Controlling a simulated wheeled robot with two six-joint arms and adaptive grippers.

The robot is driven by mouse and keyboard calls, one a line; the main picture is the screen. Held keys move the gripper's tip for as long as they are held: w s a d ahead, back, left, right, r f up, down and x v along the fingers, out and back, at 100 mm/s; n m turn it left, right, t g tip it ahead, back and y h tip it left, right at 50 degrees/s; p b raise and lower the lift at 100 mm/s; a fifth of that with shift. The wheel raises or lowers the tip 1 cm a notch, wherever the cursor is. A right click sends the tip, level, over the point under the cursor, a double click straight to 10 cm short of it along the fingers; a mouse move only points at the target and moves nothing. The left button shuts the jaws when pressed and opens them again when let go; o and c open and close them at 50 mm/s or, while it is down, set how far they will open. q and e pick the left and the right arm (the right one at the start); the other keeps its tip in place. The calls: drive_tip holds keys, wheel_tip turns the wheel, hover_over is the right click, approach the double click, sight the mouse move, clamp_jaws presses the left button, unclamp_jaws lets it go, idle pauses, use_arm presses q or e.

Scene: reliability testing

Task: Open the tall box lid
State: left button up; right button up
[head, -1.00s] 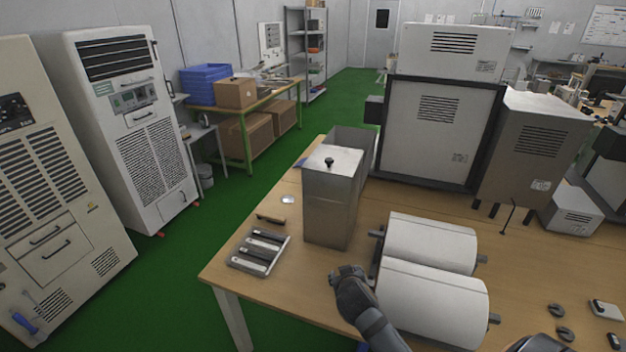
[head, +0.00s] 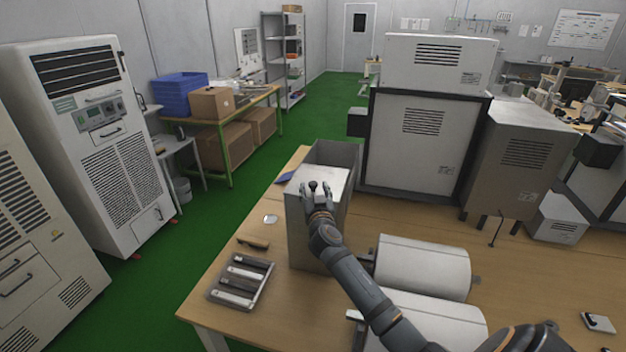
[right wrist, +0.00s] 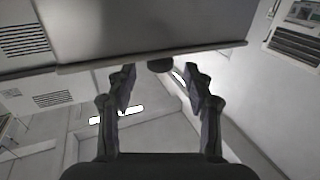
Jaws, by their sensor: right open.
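The tall grey metal box (head: 304,230) stands near the left end of the wooden table. Its flat lid (head: 337,180) is on top, with a small dark knob (head: 313,186). My right gripper (head: 317,190) is open at the lid, with one finger on each side of the knob. In the right wrist view, which appears upside down, the box lid (right wrist: 150,55) spans the top. The knob (right wrist: 160,66) shows between the spread fingertips of the gripper (right wrist: 161,74), and I see no grip on it. My left gripper is not in view.
An open grey container (head: 335,154) stands just behind the box. A tray of bars (head: 241,282) lies in front on the left. A large framed cabinet (head: 418,145) stands at the back.

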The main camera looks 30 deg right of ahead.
sight(314, 185)
drive_tip(key=x, duration=0.3)
drive_tip(key=shift+s, duration=0.1)
drive_tip(key=shift+w+d, duration=0.1)
drive_tip(key=shift+w, duration=0.25)
drive_tip(key=shift+c, duration=0.3)
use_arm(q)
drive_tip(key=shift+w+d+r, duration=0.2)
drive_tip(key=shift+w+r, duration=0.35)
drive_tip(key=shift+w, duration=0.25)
use_arm(e)
clamp_jaws()
